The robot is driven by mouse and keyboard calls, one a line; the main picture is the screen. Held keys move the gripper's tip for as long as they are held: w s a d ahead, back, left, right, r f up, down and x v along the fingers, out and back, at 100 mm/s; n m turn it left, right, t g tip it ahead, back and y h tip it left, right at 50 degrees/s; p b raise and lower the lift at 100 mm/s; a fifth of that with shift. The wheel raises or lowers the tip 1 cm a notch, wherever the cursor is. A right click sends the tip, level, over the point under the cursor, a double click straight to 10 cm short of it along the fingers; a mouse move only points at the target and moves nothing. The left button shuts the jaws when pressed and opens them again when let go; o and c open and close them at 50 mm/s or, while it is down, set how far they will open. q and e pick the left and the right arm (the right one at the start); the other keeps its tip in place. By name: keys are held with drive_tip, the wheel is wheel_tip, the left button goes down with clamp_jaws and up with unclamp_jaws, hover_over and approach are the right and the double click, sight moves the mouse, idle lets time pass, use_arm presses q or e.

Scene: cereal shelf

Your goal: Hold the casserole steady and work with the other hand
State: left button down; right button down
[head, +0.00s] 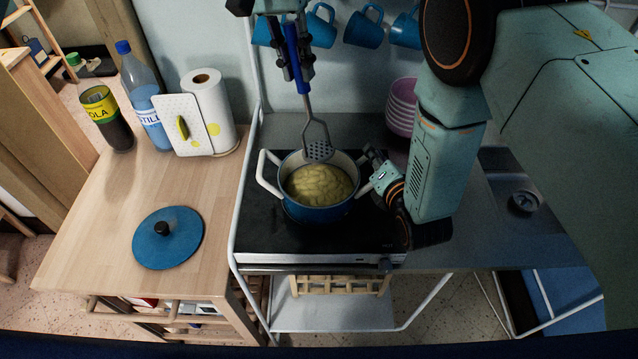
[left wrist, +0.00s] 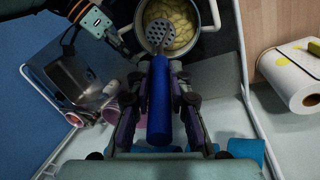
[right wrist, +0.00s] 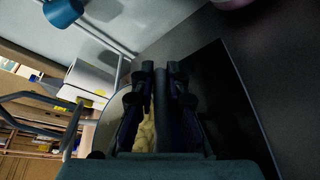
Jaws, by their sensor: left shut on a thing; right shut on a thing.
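The blue casserole (head: 318,212) with white handles stands on the black hob, full of yellow potato pieces (head: 318,185). My left gripper (head: 298,68) is shut on the blue handle of a masher (head: 318,147), whose perforated head hangs at the pot's far rim, seemingly above the potatoes. The left wrist view shows the blue handle (left wrist: 159,105) between the fingers and the masher head (left wrist: 160,34) over the pot. My right gripper (head: 378,168) is shut at the casserole's right handle, which it largely hides. In the right wrist view the fingers (right wrist: 160,85) are dark, with potatoes (right wrist: 145,130) beyond.
A blue lid (head: 168,238) lies on the wooden counter at left. Pink bowls (head: 402,105) are stacked behind my right arm. Blue mugs (head: 364,28) hang above.

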use_arm(q)
drive_tip(key=shift+d+r, duration=0.2)
drive_tip(key=shift+r, duration=0.05)
use_arm(e)
drive_tip(key=c, duration=1.3)
unclamp_jaws()
drive_tip(key=shift+s, duration=0.1)
use_arm(q)
drive_tip(key=shift+w+f, duration=0.1)
drive_tip(key=shift+f, duration=0.1)
use_arm(e)
drive_tip(key=shift+v, duration=7.35)
use_arm(q)
drive_tip(key=shift+f, duration=0.1)
use_arm(e)
drive_tip(key=shift+d+r, duration=0.1)
